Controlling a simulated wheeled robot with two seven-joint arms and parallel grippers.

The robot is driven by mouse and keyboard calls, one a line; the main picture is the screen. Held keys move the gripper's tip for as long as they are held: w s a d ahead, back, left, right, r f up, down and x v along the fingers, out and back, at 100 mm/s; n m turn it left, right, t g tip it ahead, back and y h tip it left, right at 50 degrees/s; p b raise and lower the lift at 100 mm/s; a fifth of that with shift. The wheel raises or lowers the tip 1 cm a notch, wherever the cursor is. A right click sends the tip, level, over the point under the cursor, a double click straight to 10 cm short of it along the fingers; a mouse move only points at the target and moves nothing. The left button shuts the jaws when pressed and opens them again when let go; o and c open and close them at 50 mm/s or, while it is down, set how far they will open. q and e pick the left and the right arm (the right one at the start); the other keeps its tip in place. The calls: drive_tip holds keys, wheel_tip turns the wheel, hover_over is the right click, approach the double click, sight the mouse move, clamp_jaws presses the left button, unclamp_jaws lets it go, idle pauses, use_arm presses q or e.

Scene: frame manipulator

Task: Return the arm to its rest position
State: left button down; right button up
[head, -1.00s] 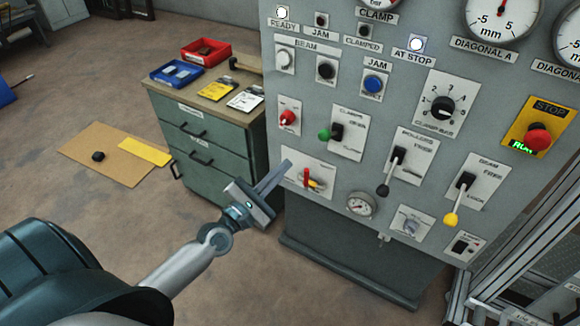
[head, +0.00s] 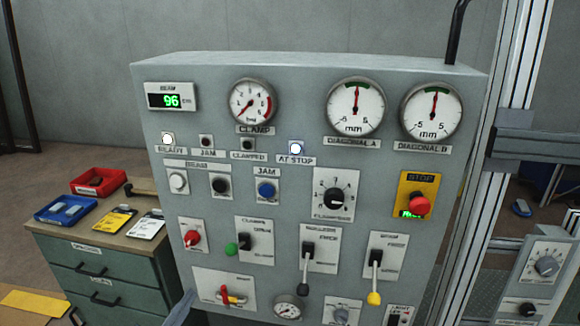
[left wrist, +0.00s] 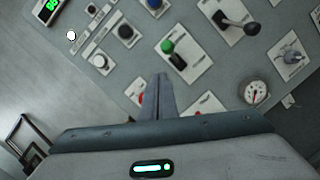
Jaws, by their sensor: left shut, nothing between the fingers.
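My left gripper (left wrist: 160,95) shows in the left wrist view with its fingers together and nothing between them, pointing toward the control panel. In the head view only a tip of my left gripper (head: 180,306) shows at the bottom edge, left of the panel's lower part. The grey control panel (head: 300,75) fills the middle of the head view. Near the fingertip is the plate with the red and yellow handle (head: 232,296). In the wrist view the green-knobbed lever (left wrist: 168,48) lies beyond the fingers, apart from them. My right gripper is out of view.
A green drawer cabinet (head: 120,296) stands left of the panel, with a red bin (head: 98,182) and a blue bin (head: 65,210) on top. A metal frame post (head: 480,200) and a second small panel (head: 545,275) stand at the right.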

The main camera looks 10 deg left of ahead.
use_arm(q)
drive_tip(key=s+f+m+g+y, duration=0.15)
drive_tip(key=f+m, duration=0.25)
drive_tip(key=f, duration=0.8)
drive_tip(key=s+a+f+m+g+b, duration=0.1)
drive_tip(key=s+f+m+g, duration=0.2)
drive_tip(key=f, duration=0.9)
drive_tip(key=s+f+m+g+y, duration=0.1)
drive_tip(key=s+f+m+g, duration=0.2)
drive_tip(key=f, duration=0.9)
drive_tip(key=s+d+f+m+g, duration=0.1)
drive_tip(key=s+f+m+g, duration=0.1)
drive_tip(key=s+f+m, duration=0.35)
drive_tip(key=s+d+f+m+g, duration=0.1)
drive_tip(key=s+f+m+g, duration=0.1)
drive_tip(key=s+f, duration=0.65)
drive_tip(key=s+d+f+m+g, duration=0.1)
drive_tip(key=s+f+m, duration=0.3)
drive_tip(key=s, duration=0.4)
drive_tip(key=s+d+f+m+g+b, duration=0.1)
drive_tip(key=s+d+f+m+g, duration=0.1)
drive_tip(key=s+f, duration=0.5)
drive_tip(key=s+d+f+m+g, duration=0.1)
drive_tip(key=s+f+m+g, duration=0.3)
drive_tip(key=s, duration=0.6)
drive_tip(key=shift+d+f+m+y, duration=0.3)
drive_tip(key=shift+f+m+y, duration=0.15)
drive_tip(key=shift+f+m, duration=0.45)
drive_tip(key=c, duration=2.5)
unclamp_jaws()
